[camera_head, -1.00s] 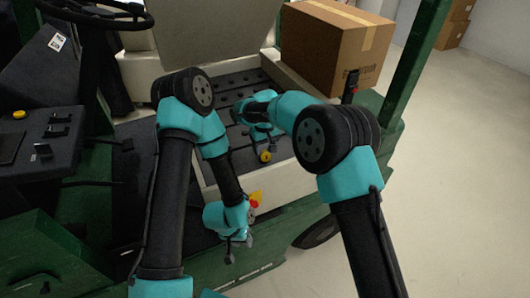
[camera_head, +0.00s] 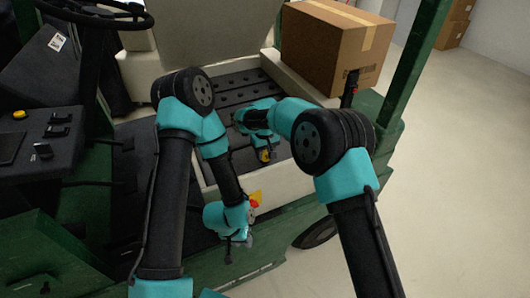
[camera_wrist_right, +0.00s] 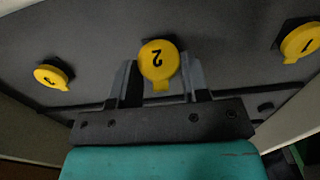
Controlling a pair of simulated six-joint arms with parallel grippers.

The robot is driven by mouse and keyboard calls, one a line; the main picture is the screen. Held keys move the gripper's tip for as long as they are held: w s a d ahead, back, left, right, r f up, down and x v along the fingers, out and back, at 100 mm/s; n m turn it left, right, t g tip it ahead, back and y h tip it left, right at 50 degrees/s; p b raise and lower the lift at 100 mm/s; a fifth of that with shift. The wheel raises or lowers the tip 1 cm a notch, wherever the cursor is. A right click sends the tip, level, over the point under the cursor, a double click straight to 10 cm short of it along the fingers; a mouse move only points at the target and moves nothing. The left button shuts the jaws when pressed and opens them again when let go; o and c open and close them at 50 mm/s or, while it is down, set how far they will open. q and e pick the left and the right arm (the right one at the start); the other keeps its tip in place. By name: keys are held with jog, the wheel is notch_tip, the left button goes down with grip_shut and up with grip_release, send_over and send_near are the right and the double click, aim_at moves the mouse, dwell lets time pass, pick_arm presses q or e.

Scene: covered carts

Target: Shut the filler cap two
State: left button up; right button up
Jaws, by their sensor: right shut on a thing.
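Filler cap two (camera_wrist_right: 157,60) is a round yellow cap marked 2, appearing upside down in the right wrist view, with a small tab on its lower rim. My right gripper (camera_wrist_right: 161,78) has one finger on each side of it and is shut on it. In the head view my right gripper (camera_head: 264,152) is low over the dark deck, with its fingers largely hidden. My left gripper (camera_head: 238,249) hangs in front of the cart's pale side, with its fingers apart and nothing between them.
Yellow cap one (camera_wrist_right: 301,41) is at the right and yellow cap three (camera_wrist_right: 51,76) at the left in the wrist view. A cardboard box (camera_head: 338,47) stands on the cart behind the deck. A raised pale cover (camera_head: 210,35) and a green post (camera_head: 418,70) stand nearby.

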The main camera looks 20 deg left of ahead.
jog(key=shift+w+a, duration=0.1)
jog(key=shift+c, duration=0.2)
jog(key=shift+w+a+f+g+h, duration=0.15)
jog(key=shift+w+g+h, duration=0.05)
jog(key=shift+g+h, duration=0.4)
jog(key=shift+w+a+f+g+h, duration=0.2)
jog(key=shift+g+h, duration=0.5)
jog(key=o, duration=0.8)
